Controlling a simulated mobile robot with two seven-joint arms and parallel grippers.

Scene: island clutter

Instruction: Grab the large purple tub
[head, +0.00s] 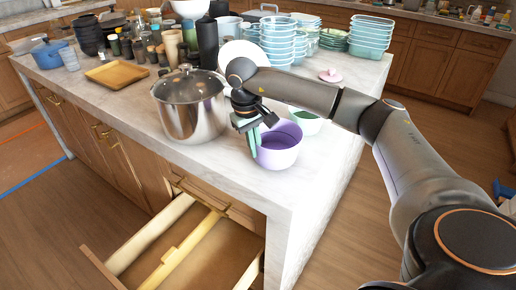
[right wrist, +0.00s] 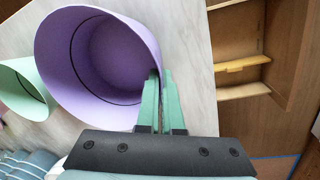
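The large purple tub (head: 280,154) stands upright near the front right corner of the marble counter, its open mouth facing up. It fills the upper left of the right wrist view (right wrist: 110,60). My right gripper (head: 252,142) is at the tub's left rim in the head view. In the right wrist view its green fingers (right wrist: 160,100) are close together with the tub's wall between them, one finger inside and one outside. The gripper looks shut on the wall. My left gripper is not in view.
A steel pot with a lid (head: 190,108) stands just left of the tub. A mint green bowl (head: 308,123) is close behind it on the right. Stacked containers (head: 278,42) crowd the counter's back. A drawer (head: 190,250) hangs open below the counter front.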

